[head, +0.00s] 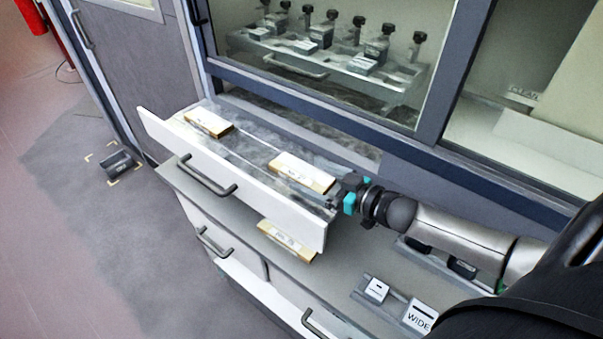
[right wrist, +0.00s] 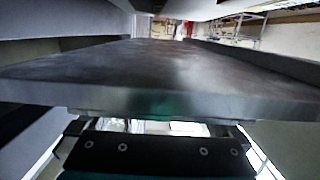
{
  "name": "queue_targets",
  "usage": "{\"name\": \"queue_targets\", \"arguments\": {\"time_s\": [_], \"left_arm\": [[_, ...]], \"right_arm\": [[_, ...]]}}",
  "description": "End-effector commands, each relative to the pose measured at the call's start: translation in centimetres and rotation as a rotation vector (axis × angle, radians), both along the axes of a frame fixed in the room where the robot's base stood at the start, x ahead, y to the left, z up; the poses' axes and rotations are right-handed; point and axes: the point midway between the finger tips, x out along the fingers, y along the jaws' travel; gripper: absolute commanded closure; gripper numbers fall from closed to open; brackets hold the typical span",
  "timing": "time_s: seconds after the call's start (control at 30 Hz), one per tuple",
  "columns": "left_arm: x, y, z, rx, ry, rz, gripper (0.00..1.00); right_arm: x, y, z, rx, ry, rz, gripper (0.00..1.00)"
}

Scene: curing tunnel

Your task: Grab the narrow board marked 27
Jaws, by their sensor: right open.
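Two narrow pale-yellow boards lie in the open drawer (head: 245,215): one at its far left (head: 208,123), one at its right end (head: 301,172). A third pale board (head: 286,240) shows below the drawer's front, on the grey ledge. Marks on the boards are too small to read, so I cannot tell which is 27. My right gripper (head: 341,191) is open at the drawer's right end, close beside the right board. In the right wrist view, the gripper (right wrist: 160,127) faces the edge of a dark grey slab, and no board can be made out. My left gripper is not in view.
A glazed cabinet behind holds a rack (head: 330,62) of several black-knobbed items. On the ledge to the right are a WIDE label block (head: 420,316) and a small white-faced block (head: 375,290). A dark block (head: 117,162) sits on the floor, left, where there is open room.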

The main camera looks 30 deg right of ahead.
Motion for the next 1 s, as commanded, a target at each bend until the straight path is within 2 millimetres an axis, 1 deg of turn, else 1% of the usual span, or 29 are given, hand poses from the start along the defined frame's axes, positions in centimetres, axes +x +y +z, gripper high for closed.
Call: {"name": "queue_targets", "arguments": {"time_s": [0.03, 0.2, 0.5, 1.0], "left_arm": [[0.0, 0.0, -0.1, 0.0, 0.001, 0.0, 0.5], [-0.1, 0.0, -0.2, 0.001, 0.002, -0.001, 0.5], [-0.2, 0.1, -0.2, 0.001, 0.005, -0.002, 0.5], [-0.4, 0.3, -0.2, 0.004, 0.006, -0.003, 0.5]], "right_arm": [[0.6, 0.1, -0.1, 0.0, -0.002, -0.001, 0.0], [1.6, 0.6, -0.3, 0.0, 0.0, -0.001, 0.0], [1.7, 0.7, -0.3, 0.0, 0.002, -0.001, 0.0], [1.7, 0.7, -0.3, 0.0, 0.001, 0.0, 0.56]]}}
